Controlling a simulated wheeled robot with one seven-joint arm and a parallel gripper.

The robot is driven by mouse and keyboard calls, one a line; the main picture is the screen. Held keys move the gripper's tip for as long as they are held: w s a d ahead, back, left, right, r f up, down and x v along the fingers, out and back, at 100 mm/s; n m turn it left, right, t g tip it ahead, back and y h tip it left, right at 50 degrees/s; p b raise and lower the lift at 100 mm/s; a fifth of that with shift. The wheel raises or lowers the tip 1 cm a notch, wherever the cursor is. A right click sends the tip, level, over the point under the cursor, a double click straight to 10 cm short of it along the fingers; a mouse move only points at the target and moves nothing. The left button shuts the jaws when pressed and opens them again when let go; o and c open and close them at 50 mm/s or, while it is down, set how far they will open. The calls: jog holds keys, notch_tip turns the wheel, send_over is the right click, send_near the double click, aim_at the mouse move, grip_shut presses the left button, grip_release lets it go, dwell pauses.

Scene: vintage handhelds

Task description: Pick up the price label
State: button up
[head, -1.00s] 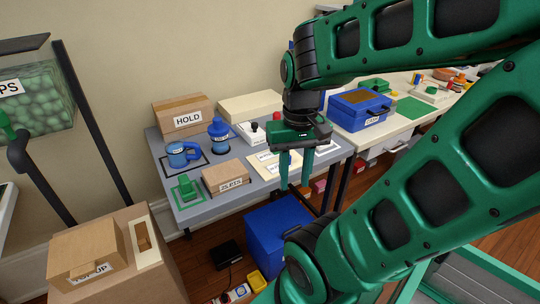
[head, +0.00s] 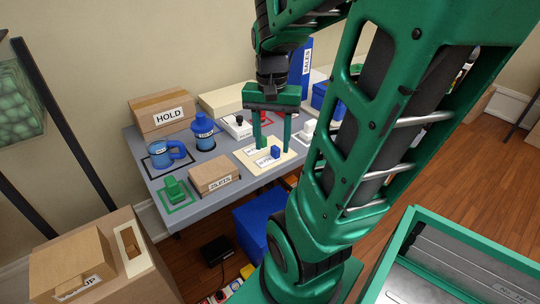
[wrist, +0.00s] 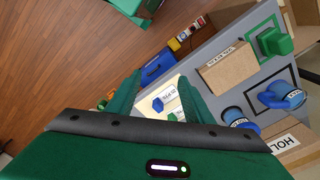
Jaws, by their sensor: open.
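A cream board (head: 245,155) lies near the front edge of the grey table, with small white printed labels (head: 267,158) on it and a small blue block (head: 275,152) standing on it. I cannot read the print, so I cannot tell which piece is the price label. My gripper (head: 273,149) points down over the board, its two green fingers spread apart, with nothing between them that I can see held. In the wrist view the board (wrist: 146,108) and the blue block (wrist: 158,104) show between the open fingers; the body of my gripper hides part of the board.
A cardboard box (head: 215,174) stands left of the board, with a green item (head: 174,188) beyond it. A blue mug (head: 165,153), blue bottle (head: 203,132) and HOLD box (head: 163,115) stand further back. A white device with a dark knob (head: 237,125) is behind the board.

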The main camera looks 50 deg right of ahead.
aim_at(275, 147)
jog(key=w+d+f+m, duration=0.3)
jog(key=w+d+m, duration=0.45)
jog(key=d, duration=0.35)
jog(key=shift+m, duration=0.55)
jog(key=f, duration=0.5)
jog(key=shift+s+f, duration=0.25)
jog(key=shift+f, duration=0.1)
jog(key=shift+w+d+f, duration=0.1)
jog(key=shift+w+f, duration=0.05)
jog(key=shift+f, duration=1.15)
jog(key=shift+w+d+f, duration=0.1)
jog(key=shift+w+f, duration=0.05)
jog(key=shift+f, duration=1.15)
jog(key=c, duration=0.7)
